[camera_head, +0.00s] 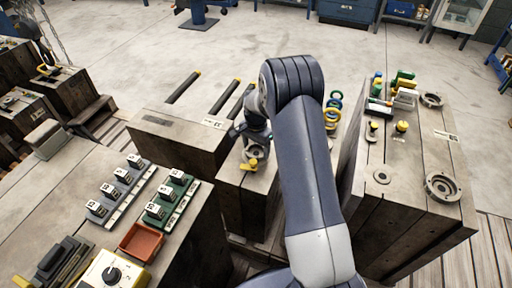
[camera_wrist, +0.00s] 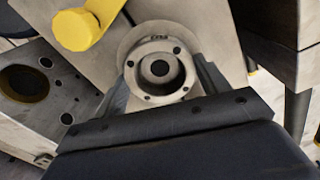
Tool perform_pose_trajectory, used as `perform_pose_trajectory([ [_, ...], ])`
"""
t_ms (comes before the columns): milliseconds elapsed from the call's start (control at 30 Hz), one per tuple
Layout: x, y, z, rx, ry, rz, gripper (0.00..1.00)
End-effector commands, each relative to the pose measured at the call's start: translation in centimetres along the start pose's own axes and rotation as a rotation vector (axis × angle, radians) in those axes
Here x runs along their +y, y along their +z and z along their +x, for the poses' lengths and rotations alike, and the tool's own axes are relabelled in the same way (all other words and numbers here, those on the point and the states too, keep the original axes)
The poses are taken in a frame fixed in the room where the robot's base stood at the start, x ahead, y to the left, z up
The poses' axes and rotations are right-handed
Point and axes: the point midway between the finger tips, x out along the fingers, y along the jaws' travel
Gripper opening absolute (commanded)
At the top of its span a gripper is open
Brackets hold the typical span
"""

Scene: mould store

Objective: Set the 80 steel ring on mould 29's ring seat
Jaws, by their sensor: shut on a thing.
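My gripper (camera_wrist: 160,85) shows in the wrist view with a dark jaw on each side of a grey steel ring (camera_wrist: 143,88). It is shut on this ring, which has small bolt holes and a dark centre. A small mark on the pale round surface just beyond it is too small to read. In the head view my gripper (camera_head: 250,138) is low over the middle block (camera_head: 232,180), beside a yellow-knobbed handle (camera_head: 252,164). This knob also shows in the wrist view (camera_wrist: 75,28). My arm hides part of the block. I cannot tell which block is mould 29.
The right block (camera_head: 400,215) carries flanged rings (camera_head: 443,187), a flat washer (camera_head: 382,174) and yellow-topped pins (camera_head: 401,127). At front left are numbered blocks, a red tray (camera_head: 141,242) and a yellow box (camera_head: 108,271).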

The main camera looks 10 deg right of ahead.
Motion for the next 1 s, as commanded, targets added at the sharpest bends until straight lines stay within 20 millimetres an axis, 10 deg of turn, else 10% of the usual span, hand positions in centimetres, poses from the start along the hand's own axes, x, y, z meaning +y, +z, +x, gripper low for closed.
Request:
perform_pose_trajectory([
  [900, -0.03, -0.03, 0.37, 0.001, -0.001, 0.0, 0.35],
  [933, -0.03, -0.03, 0.37, 0.001, -0.001, 0.0, 0.72],
  [1000, -0.03, -0.02, 0.38, 0.001, -0.001, 0.0, 0.78],
])
